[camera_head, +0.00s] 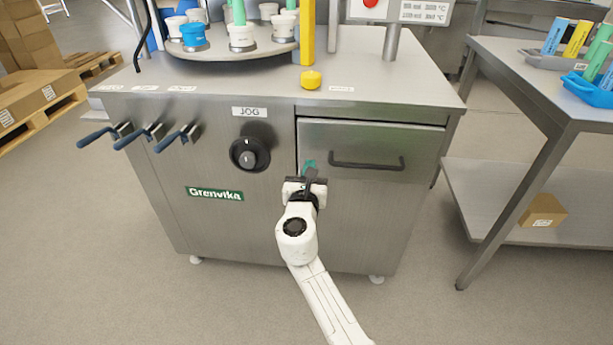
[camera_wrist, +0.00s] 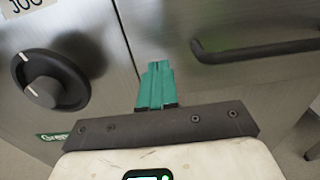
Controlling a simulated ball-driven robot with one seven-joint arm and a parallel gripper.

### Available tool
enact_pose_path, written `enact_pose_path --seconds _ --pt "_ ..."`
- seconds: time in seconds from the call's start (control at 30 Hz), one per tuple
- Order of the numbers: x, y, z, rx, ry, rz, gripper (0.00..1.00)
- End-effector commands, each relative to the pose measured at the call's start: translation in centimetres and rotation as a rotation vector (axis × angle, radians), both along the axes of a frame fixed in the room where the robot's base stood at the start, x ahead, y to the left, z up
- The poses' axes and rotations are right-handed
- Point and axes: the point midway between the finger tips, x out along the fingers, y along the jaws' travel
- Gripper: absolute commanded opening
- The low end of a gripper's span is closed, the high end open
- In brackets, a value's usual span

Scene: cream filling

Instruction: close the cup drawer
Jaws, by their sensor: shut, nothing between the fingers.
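The cup drawer (camera_head: 348,145) is the steel front at the upper right of the machine, with a dark bar handle (camera_head: 366,164) across it. A narrow dark line runs along its top edge. It looks nearly or fully shut; I cannot tell which. My gripper (camera_head: 309,165) is in front of the machine, near the drawer's left edge and left of the handle. In the wrist view its teal fingers (camera_wrist: 156,86) are together and empty, pointing at the steel front near a vertical seam. The handle (camera_wrist: 255,50) is to their right, apart from them. Contact with the steel is unclear.
A black JOG knob (camera_head: 249,154) is left of my gripper, and several blue-handled levers (camera_head: 138,137) stick out farther left. A turntable with cups (camera_head: 242,38) stands on top. A steel side table (camera_head: 550,90) is at right. The floor in front is clear.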

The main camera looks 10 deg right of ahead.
Motion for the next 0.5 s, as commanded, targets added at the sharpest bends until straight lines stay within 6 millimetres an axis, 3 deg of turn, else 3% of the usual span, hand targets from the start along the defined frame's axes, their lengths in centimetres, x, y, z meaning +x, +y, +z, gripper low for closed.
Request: enact_pose_path --seconds 0.5 --pt "-8.2 2.7 0.1 -0.001 0.001 0.001 0.00"
